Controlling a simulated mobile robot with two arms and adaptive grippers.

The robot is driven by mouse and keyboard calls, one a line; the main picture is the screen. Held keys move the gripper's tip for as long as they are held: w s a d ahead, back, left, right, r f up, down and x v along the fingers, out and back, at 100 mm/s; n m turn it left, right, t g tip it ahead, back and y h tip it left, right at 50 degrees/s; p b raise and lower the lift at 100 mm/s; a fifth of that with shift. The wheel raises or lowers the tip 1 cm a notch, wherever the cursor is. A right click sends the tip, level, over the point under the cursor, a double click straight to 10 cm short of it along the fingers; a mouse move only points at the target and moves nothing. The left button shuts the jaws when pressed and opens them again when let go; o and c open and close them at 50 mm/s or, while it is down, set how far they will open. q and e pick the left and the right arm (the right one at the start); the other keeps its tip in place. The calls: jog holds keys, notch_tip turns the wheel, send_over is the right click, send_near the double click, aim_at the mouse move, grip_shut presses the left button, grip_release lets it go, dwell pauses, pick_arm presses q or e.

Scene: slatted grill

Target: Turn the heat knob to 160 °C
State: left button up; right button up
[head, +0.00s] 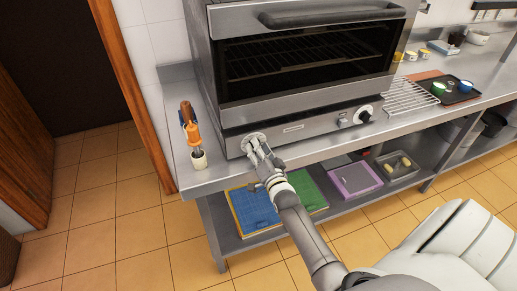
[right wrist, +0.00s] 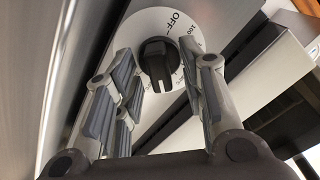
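The heat knob (right wrist: 157,64) is black and sits on a round white dial plate (right wrist: 150,22) marked "OFF" and "100", seen close in the right wrist view. Its pointer setting is hard to read, and the 160 mark cannot be made out. In the head view the dial plate (head: 251,138) is at the left end of the oven's front panel, partly hidden by my right gripper (head: 261,154). In the right wrist view my gripper is open, with one finger on each side of the knob. Contact with the knob cannot be confirmed. My left gripper is not in view.
The steel oven (head: 300,122) stands on a steel counter (head: 222,178). A second knob (head: 365,115) is at the panel's right. Coloured boards (head: 250,208) lie on the lower shelf.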

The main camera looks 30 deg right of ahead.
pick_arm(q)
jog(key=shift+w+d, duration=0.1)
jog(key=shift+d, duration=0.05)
pick_arm(e)
jog(key=shift+c, duration=0.7)
grip_shut()
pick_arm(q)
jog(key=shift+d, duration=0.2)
pick_arm(e)
jog(key=shift+n, duration=0.4)
jog(key=n, duration=0.5)
jog(key=shift+w+a, duration=0.1)
pick_arm(q)
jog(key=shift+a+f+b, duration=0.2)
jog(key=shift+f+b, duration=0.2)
jog(key=shift+b, duration=0.05)
pick_arm(e)
jog(key=n, duration=0.6)
jog(key=shift+a, duration=0.1)
